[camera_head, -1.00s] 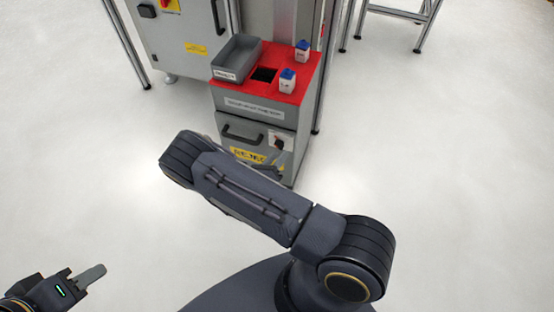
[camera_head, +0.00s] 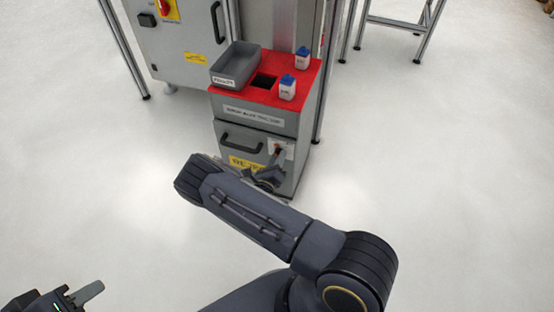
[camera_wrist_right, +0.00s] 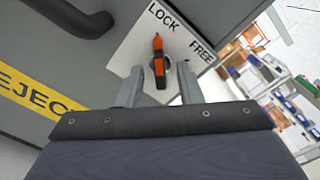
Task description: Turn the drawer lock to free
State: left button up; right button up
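The lock knob (camera_wrist_right: 158,62), with an orange and black handle, sits on a white plate (camera_wrist_right: 128,58) marked LOCK and FREE. In the right wrist view its tip points up, nearer the word LOCK. The plate is also in the head view (camera_head: 289,147) on the grey drawer front (camera_head: 232,134). My right gripper (camera_wrist_right: 160,78) is open, its two fingers on either side of the knob's lower part; I cannot tell whether they touch it. In the head view my right gripper (camera_head: 277,166) is small and partly hidden by my arm. My left gripper (camera_head: 92,291) is far off at lower left.
The drawer has a dark handle (camera_head: 240,145) and a yellow reject label (camera_wrist_right: 35,98). On the cabinet's red top (camera_head: 262,97) stand a grey tray (camera_head: 236,64) and two white bottles with blue caps (camera_head: 287,88) (camera_head: 302,59). The floor around is clear.

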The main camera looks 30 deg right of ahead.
jog(key=shift+c, duration=0.4)
grip_shut()
jog(key=shift+m, duration=0.4)
jog(key=shift+a+m+p, duration=0.1)
jog(key=shift+m+p, duration=0.85)
jog(key=shift+m, duration=7.65)
